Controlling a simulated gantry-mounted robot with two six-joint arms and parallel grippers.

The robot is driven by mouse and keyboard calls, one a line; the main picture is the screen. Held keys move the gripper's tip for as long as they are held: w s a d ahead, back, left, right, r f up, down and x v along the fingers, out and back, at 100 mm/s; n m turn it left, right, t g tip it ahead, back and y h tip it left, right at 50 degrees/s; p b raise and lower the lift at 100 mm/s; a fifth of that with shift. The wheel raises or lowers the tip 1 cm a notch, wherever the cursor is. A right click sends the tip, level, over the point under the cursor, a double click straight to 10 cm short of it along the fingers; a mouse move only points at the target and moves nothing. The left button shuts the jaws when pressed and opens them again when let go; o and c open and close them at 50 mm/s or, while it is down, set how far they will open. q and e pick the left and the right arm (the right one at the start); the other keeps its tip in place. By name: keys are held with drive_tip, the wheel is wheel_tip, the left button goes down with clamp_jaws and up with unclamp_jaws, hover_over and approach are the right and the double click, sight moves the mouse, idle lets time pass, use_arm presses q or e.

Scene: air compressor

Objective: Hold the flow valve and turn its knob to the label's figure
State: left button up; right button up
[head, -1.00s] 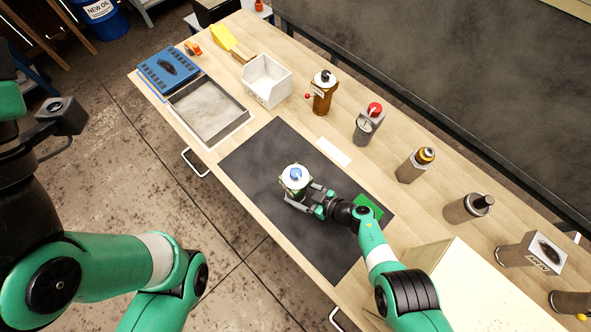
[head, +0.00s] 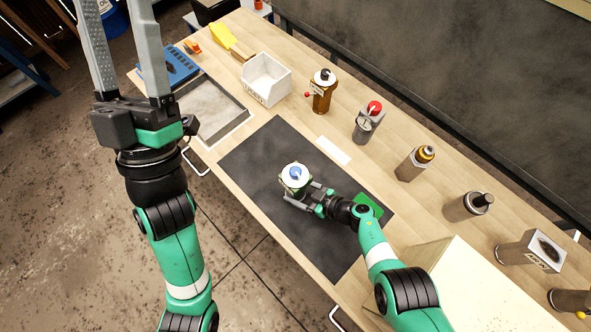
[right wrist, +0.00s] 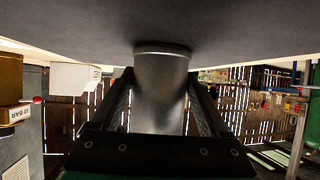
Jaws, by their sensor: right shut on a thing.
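The flow valve (head: 295,181), with a pale round top and a blue knob (head: 296,173), stands upright on the dark mat (head: 262,165). My right gripper (head: 298,200) is shut on its body from the lower right, low over the mat. In the right wrist view its grey cylindrical body (right wrist: 160,90) sits between the two fingers. My left gripper (head: 118,25) is open and empty at the upper left, fingers pointing up the picture, apart from the valve. A white strip (head: 334,151) lies above the mat; I cannot read any figure on it.
A white bin (head: 266,80) and a grey tray (head: 207,112) stand at the upper left. A brown bottle-like unit (head: 322,94), a red-topped regulator (head: 368,122) and several other fittings line the back. A green square (head: 368,206) lies by my right wrist. The mat's left part is clear.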

use_arm(q)
drive_tip(key=w+d+f+m+g+h, duration=0.1)
drive_tip(key=d+f+m+g+h, duration=0.2)
drive_tip(key=f, duration=0.6)
drive_tip(key=w+d+f+m+g+h, duration=0.2)
drive_tip(key=d+f+m+h, duration=0.1)
drive_tip(key=f, duration=0.6)
drive_tip(key=m+g, duration=0.1)
drive_tip(key=g, duration=0.7)
approach(293, 178)
drive_tip(key=x, duration=1.1)
drive_tip(key=shift+w, duration=0.3)
clamp_jaws()
